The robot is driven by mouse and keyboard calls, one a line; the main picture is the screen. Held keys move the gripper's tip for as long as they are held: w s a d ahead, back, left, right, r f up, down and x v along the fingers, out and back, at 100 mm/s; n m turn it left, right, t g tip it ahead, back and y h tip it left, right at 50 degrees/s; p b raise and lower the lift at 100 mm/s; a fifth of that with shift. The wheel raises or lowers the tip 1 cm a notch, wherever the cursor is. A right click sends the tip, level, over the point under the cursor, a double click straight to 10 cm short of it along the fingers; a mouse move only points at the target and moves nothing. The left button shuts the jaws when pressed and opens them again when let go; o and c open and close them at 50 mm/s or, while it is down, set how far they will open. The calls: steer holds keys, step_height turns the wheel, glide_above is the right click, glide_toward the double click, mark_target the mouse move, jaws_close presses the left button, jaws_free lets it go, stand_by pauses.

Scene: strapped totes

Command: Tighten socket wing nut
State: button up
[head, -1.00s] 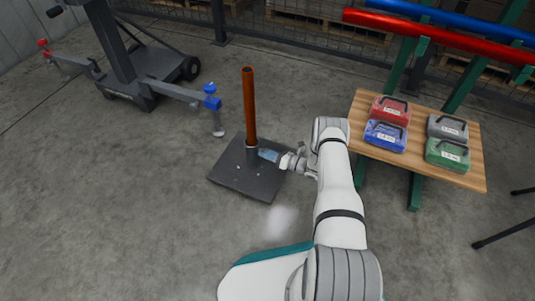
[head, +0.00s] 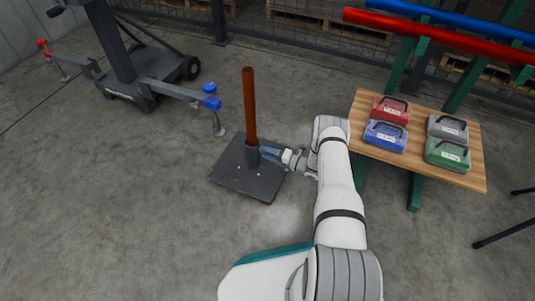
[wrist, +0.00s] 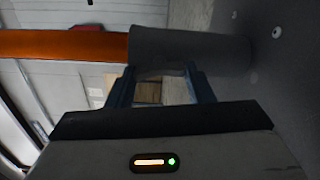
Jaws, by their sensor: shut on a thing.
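An orange-brown post (head: 249,105) stands upright in a dark socket (head: 252,157) on a dark square base plate (head: 237,182) on the floor. In the wrist view the post (wrist: 62,44) enters the grey socket (wrist: 190,48) sideways across the picture. My gripper (head: 268,154) reaches in from the right, low at the side of the socket. In the wrist view its two blue fingers (wrist: 162,82) reach up to the socket, shut on the wing nut. The wing nut itself is too small and hidden to make out.
A wooden bench (head: 440,175) with several coloured weight cases stands to the right. Red (head: 440,36) and blue bars lie on a green rack behind it. A dark wheeled stand (head: 150,85) with blue and red clamps is at the upper left. The floor left of the plate is clear.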

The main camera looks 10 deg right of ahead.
steer(key=shift+o, duration=0.2)
steer(key=shift+d+m, duration=0.1)
steer(key=shift+m, duration=0.2)
steer(key=o, duration=1)
steer(key=shift+c, duration=0.2)
steer(key=p+v, duration=0.2)
steer(key=v, duration=0.6)
